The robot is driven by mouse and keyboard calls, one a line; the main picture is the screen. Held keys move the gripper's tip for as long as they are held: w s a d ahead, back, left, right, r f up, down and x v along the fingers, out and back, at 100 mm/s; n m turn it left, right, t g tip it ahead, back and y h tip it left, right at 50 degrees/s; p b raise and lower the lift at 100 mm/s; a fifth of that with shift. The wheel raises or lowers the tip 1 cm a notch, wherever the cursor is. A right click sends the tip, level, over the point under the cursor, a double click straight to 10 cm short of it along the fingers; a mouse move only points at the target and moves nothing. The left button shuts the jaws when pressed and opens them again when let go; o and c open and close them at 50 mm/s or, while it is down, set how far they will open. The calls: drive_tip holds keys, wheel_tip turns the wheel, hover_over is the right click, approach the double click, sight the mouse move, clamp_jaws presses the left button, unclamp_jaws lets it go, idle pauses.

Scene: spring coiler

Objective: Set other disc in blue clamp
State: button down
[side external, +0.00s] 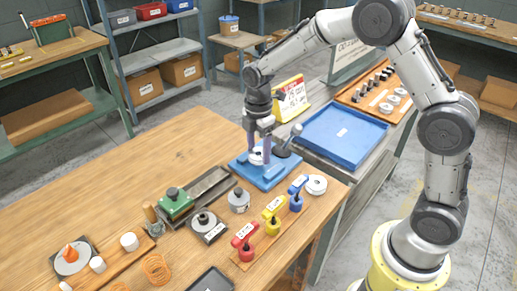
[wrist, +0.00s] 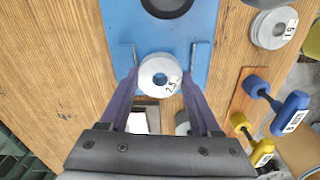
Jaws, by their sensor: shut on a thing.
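My gripper (side external: 258,145) is shut on a pale metal disc with a centre hole. The held disc (wrist: 160,76) carries a small label and sits between my two purple fingertips, low over a blue base plate (wrist: 120,20). I cannot tell whether it touches the plate. The blue clamp (side external: 297,190) stands to the right of my gripper on a wooden strip; it also shows at the right of the wrist view (wrist: 290,113). Another labelled disc (side external: 316,184) lies beside the blue clamp, and appears at the upper right in the wrist view (wrist: 272,28).
A yellow clamp (side external: 272,212) and a red clamp (side external: 243,240) stand in line with the blue one. A grey cylinder (side external: 239,200) and a green-topped fixture (side external: 175,203) are nearby. A blue tray (side external: 342,134) lies behind.

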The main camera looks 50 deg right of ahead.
drive_tip(key=shift+f, duration=0.6)
idle(0.6)
unclamp_jaws()
drive_tip(key=shift+f, duration=0.1)
wheel_tip(320, 180, up, 10)
idle(1.3)
